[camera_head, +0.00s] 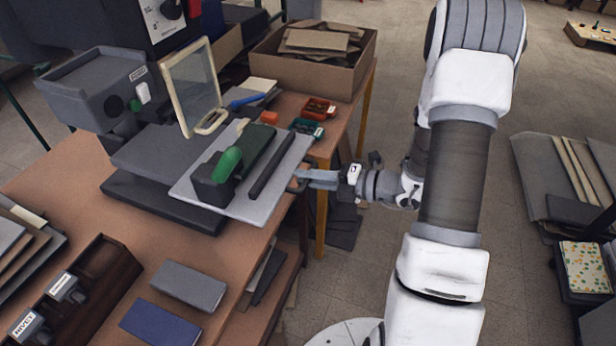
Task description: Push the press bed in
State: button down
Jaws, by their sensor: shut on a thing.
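The press bed (260,202) is a light grey plate that sticks out to the right from the dark grey press (150,160) on the table. On it lie a dark green block, a dark bar (271,164) and a dark block with a green knob (227,163). My gripper (301,181) is at the bed's right edge, shut on what looks like a handle (295,186) there. The fingertips are small in view, and the exact grip is partly hidden.
A clear framed guard (192,87) stands raised over the press. A cardboard box (313,57) and small red and green trays (306,128) sit behind the bed. Grey and blue blocks (188,285) and a wooden holder (105,262) are at the front.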

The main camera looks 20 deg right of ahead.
dwell(0.3)
jog(key=r+p+x, duration=0.1)
jog(key=x, duration=0.5)
jog(key=r+p+x, duration=0.1)
jog(key=x, duration=0.4)
jog(key=r+p+x, duration=0.1)
jog(key=x, duration=0.5)
jog(key=shift+w+a+r, duration=0.3)
jog(key=shift+w+a, duration=0.1)
jog(key=shift+a, duration=0.2)
jog(key=c, duration=0.8)
grip_release()
jog(key=shift+c, duration=0.2)
jog(key=p+v, duration=0.2)
jog(key=v, duration=1.5)
jog(key=shift+s+d, duration=0.15)
jog(key=shift+d, duration=0.1)
